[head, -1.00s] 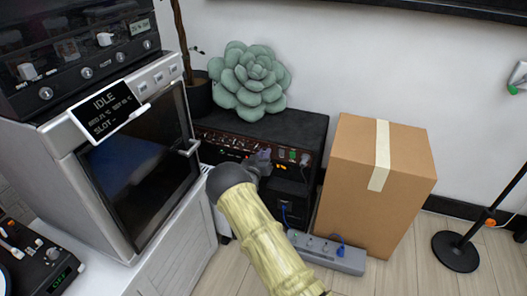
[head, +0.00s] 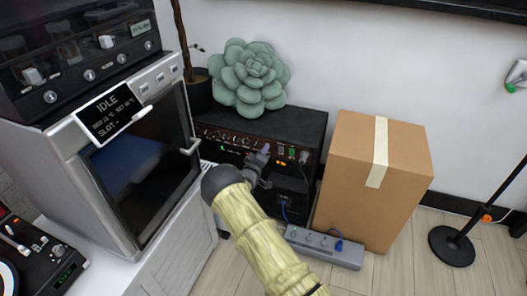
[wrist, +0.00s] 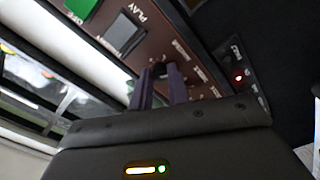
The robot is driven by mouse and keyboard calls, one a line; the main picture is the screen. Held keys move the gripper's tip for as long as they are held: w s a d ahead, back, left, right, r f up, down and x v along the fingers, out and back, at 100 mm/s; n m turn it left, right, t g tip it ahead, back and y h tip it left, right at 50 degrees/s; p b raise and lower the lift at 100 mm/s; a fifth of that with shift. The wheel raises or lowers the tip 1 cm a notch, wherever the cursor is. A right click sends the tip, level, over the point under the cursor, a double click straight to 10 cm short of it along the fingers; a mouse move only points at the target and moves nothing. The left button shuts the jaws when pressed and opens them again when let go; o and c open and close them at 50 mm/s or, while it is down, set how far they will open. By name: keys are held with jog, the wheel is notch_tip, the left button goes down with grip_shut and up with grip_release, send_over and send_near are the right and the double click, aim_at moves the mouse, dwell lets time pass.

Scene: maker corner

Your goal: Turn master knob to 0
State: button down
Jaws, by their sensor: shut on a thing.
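The black amplifier (head: 300,125) stands against the wall, with a dark red-brown control panel (head: 235,139) on its front. My gripper (head: 265,150) is at the right part of this panel. In the wrist view, the two purple fingers of my gripper (wrist: 162,80) reach the panel (wrist: 135,65) and are shut on a small dark knob (wrist: 159,69), taken to be the master knob. Fingers and gripper body hide most of it, and its pointer and scale cannot be read. White labels, one reading PLAY, show beside a black switch (wrist: 124,36) and a green switch (wrist: 80,8).
A green succulent-shaped cushion (head: 250,78) sits on the amplifier. A cardboard box (head: 360,215) stands close on its right, and a grey power strip (head: 325,248) lies in front. A white oven-like machine (head: 125,165) is at the left.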

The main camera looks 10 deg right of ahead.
jog(key=shift+w+r, duration=0.1)
jog(key=shift+r, duration=0.15)
jog(key=c, duration=1.6)
grip_release()
jog(key=shift+c, duration=0.2)
jog(key=o, duration=0.3)
jog(key=shift+f, duration=0.1)
jog(key=shift+f, duration=0.1)
jog(key=shift+a, duration=0.1)
jog(key=p+v, duration=0.4)
jog(key=v, duration=1.3)
jog(key=shift+s+p, duration=0.25)
jog(key=shift+p, duration=0.1)
